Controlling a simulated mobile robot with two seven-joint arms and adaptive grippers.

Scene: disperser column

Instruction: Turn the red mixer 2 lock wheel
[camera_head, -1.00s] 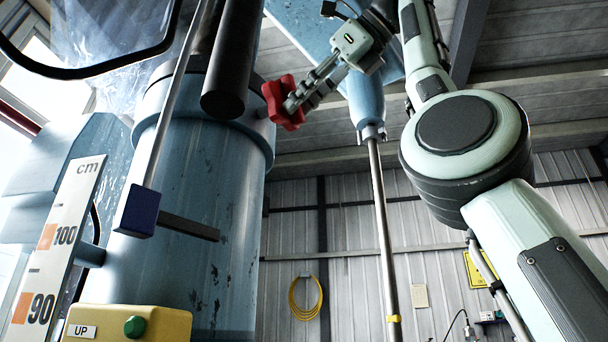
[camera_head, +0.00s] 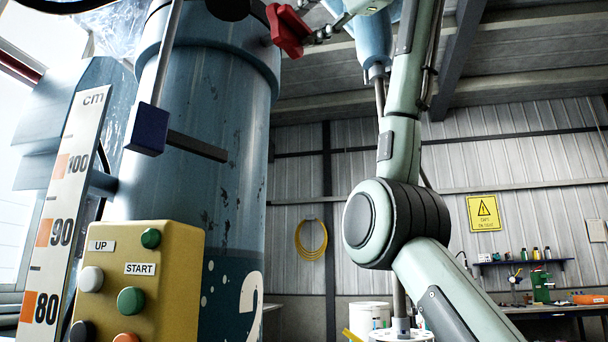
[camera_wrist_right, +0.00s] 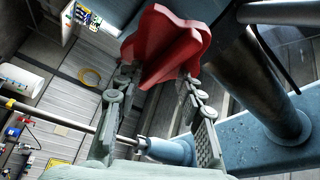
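The red lock wheel (camera_head: 288,30), a lobed hand wheel, sits at the top right of the blue column, near the top edge of the head view. My right gripper (camera_head: 318,35) is at the wheel from the right, partly cut off by the frame's top. In the right wrist view the wheel (camera_wrist_right: 165,45) fills the space between the two fingertips (camera_wrist_right: 157,75), with a finger against each side and one lobe pointing between them. The gripper looks shut on it; the exact contact is partly hidden. My left gripper is not in view.
The blue column (camera_head: 190,150) carries a "2". A yellow button box (camera_head: 165,270) and a cm scale (camera_head: 60,215) stand in front at left. A blue cylinder with a rod (camera_head: 374,45) hangs behind my right arm. A workbench (camera_head: 550,308) is far right.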

